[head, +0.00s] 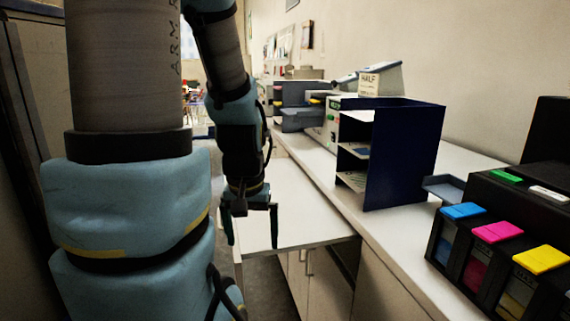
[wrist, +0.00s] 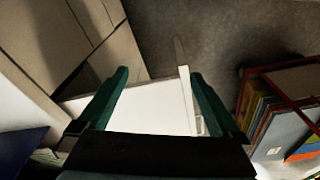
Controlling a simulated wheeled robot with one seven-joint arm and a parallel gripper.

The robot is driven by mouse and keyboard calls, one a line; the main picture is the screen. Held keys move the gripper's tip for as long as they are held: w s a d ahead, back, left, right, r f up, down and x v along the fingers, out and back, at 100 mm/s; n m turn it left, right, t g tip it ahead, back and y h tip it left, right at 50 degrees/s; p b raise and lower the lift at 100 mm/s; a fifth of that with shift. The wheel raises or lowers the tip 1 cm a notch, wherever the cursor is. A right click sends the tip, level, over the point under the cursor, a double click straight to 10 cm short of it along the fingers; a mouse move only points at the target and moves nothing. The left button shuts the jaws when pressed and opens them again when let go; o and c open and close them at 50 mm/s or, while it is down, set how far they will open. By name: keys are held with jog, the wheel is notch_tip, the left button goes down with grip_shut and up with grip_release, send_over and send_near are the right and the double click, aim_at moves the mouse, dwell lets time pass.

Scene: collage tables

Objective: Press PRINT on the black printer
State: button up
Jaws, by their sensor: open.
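The black printer (head: 483,200) stands at the right edge of the head view, partly cut off. Blue, magenta and yellow ink tank lids show on its front. A green button (head: 505,176) and a white button (head: 549,194) sit on its top; no lettering on them can be read. My gripper (head: 252,243) hangs pointing down near a lower white tabletop, well left of the printer. It is open and empty. In the wrist view my gripper (wrist: 159,73) has its fingers spread above a white surface and the floor; the printer does not show there.
A dark blue paper organiser (head: 406,150) stands on the long white counter between my gripper and the printer. Behind it are a white machine with a HALF sign (head: 369,84) and other devices. The low white table (head: 305,205) is bare. A box of folders (wrist: 285,115) shows in the wrist view.

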jog(key=shift+c, duration=0.2)
grip_shut()
dwell(0.6)
dwell(0.9)
